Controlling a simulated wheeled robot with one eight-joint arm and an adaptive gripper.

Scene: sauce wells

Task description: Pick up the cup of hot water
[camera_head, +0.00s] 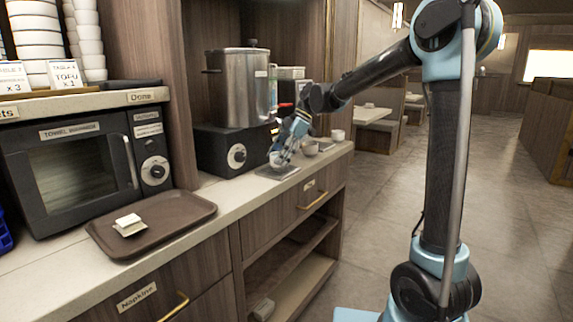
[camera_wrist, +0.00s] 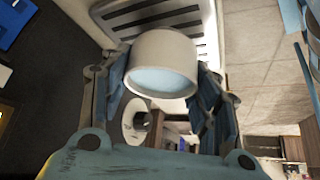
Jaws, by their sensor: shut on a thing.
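A small white cup (camera_wrist: 160,48) is between the two fingers of my gripper (camera_wrist: 163,85) in the wrist view. Its open end faces the camera and shows a pale blue surface inside. A finger presses on each side of it, so my gripper is shut on the cup. In the head view my gripper (camera_head: 284,152) is over the counter, and the white cup (camera_head: 276,159) shows at its tip, just above or on a grey drip tray (camera_head: 278,172). I cannot tell whether the cup touches the tray.
A large metal urn (camera_head: 238,88) stands on a black heater (camera_head: 225,149) behind my gripper. White cups (camera_head: 310,148) stand to the right on the counter. A brown tray (camera_head: 185,208) with a small white stack and a towel warmer (camera_head: 75,170) are at the left.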

